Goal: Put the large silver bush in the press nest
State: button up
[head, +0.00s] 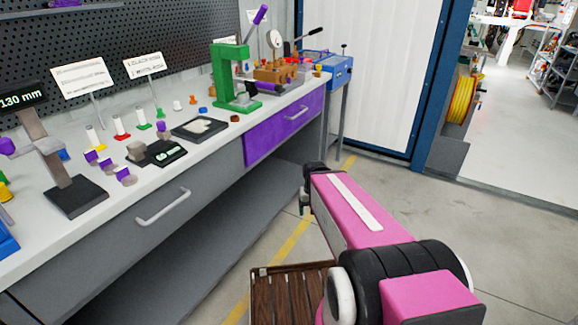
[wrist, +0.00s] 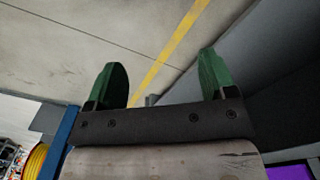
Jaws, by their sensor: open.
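A green arbor press (head: 222,92) with a purple-handled lever stands on the bench towards its far end. Its nest is too small to make out. I cannot pick out the large silver bush for certain among the small parts on the bench. My gripper (wrist: 162,62) shows in the wrist view with its two green fingers wide apart and nothing between them. Beyond the fingers are bare floor and a yellow line. In the head view my arm reaches out in front of the bench, off its right side, with the gripper end mostly hidden.
The white bench top (head: 215,146) holds several small coloured parts, a dark tray (head: 181,131) with pale pieces, a black scale (head: 166,154) and a gauge stand (head: 77,197). A blue machine (head: 337,72) stands beyond the press. A slatted wooden surface (head: 290,290) is below my arm.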

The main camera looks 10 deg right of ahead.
jog(key=w+a+r+n+t+y, duration=0.25)
jog(key=w+a+r, duration=0.25)
jog(key=w+r, duration=0.4)
jog(key=n+t+y, duration=0.5)
jog(key=n+y, duration=0.2)
jog(key=n, duration=0.1)
send_near(245, 93)
jog(key=shift+x, duration=4.85)
jog(key=shift+r, duration=0.15)
jog(key=shift+c, duration=0.3)
jog(key=c, duration=1.1)
jog(key=shift+r, duration=0.15)
